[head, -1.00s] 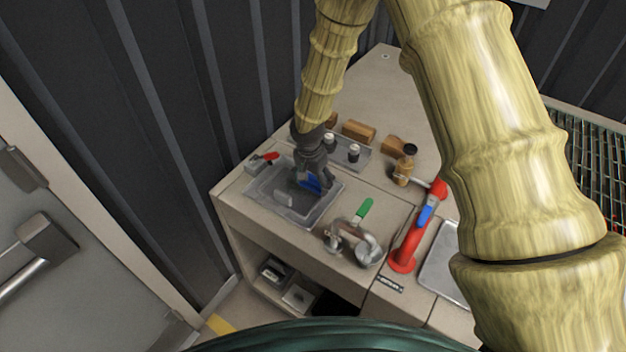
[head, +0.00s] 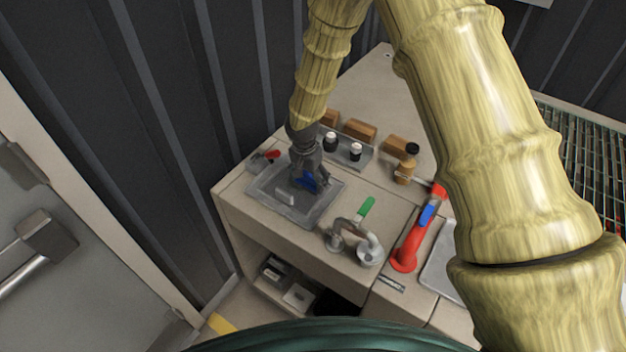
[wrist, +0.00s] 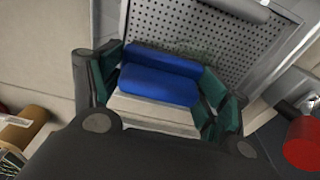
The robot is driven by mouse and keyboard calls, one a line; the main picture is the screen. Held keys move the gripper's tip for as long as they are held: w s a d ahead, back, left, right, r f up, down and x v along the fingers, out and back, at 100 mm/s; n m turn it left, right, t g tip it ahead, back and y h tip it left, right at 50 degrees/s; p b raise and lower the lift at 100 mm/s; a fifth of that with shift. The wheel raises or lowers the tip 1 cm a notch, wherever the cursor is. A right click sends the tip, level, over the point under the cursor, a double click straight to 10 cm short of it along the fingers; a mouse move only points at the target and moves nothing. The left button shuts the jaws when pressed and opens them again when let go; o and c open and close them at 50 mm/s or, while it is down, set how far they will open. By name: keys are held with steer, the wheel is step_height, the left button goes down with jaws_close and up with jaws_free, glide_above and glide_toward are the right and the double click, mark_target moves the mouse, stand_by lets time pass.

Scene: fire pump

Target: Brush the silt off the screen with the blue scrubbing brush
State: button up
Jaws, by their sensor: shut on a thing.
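The blue scrubbing brush (wrist: 158,84) is between the two fingers of my gripper (wrist: 165,92), which is shut on it. A pale block-like part shows beside the blue in the wrist view. The perforated grey screen (wrist: 185,20) lies just beyond the brush, with a faint greenish-dark smudge on it near the brush. I cannot tell whether the brush touches the screen. In the head view my gripper (head: 308,172) is over the grey tray (head: 293,217), with the blue brush (head: 306,183) low inside the tray's outline. The gripper hides part of the tray.
A metal fitting with a green handle (head: 366,207) stands right of the tray, then a red pipe piece (head: 408,245). A red-handled valve (head: 271,155) is at back left.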

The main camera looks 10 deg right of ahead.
steer(key=shift+w+a, duration=0.65)
steer(key=shift+w, duration=0.1)
